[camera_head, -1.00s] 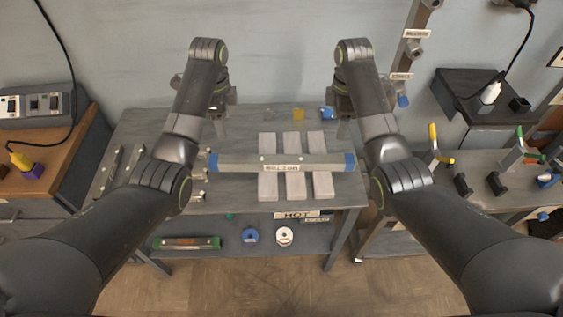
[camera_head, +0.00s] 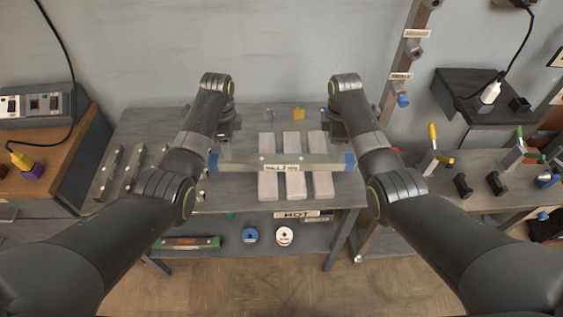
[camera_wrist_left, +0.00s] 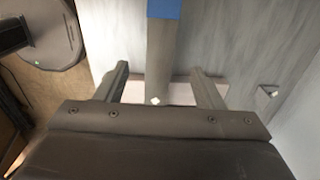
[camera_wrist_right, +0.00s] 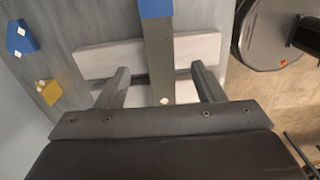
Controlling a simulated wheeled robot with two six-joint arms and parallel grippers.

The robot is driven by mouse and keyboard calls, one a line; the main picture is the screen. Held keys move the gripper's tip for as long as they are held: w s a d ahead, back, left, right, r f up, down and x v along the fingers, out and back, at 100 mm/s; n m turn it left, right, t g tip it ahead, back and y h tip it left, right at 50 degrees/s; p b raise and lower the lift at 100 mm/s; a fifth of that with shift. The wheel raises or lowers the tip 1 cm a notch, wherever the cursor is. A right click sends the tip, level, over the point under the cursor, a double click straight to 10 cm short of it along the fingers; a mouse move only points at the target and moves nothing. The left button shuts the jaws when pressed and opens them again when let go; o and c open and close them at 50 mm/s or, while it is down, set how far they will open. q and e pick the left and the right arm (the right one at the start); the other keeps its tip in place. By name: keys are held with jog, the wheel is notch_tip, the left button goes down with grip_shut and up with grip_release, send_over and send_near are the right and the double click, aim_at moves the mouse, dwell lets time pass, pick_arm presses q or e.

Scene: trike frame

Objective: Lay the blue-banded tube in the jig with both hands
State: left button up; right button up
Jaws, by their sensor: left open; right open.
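The grey tube (camera_head: 245,161) with blue bands at its ends lies level, left to right, across three pale blocks (camera_head: 268,186) on the grey table. My left gripper (camera_head: 222,142) is open near its left end, my right gripper (camera_head: 341,142) open near its right end. In the left wrist view the tube (camera_wrist_left: 161,45) runs between the open fingers (camera_wrist_left: 160,72), blue band at the top. In the right wrist view the tube (camera_wrist_right: 159,45) likewise runs between the open fingers (camera_wrist_right: 160,72). Neither gripper is shut on it. I cannot tell which fixture is the jig.
Dark bars (camera_head: 108,172) lie at the table's left. A yellow piece (camera_head: 299,114) sits at the back. A green-ended tube (camera_head: 190,243) and two spools (camera_head: 284,236) are on the lower shelf. A labelled upright post (camera_head: 408,60) stands at the right.

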pick_arm(q)
jog(key=shift+f, duration=4)
pick_arm(e)
jog(key=shift+f, duration=3.95)
pick_arm(q)
grip_shut()
pick_arm(e)
grip_shut()
pick_arm(q)
jog(key=shift+w+r, duration=0.1)
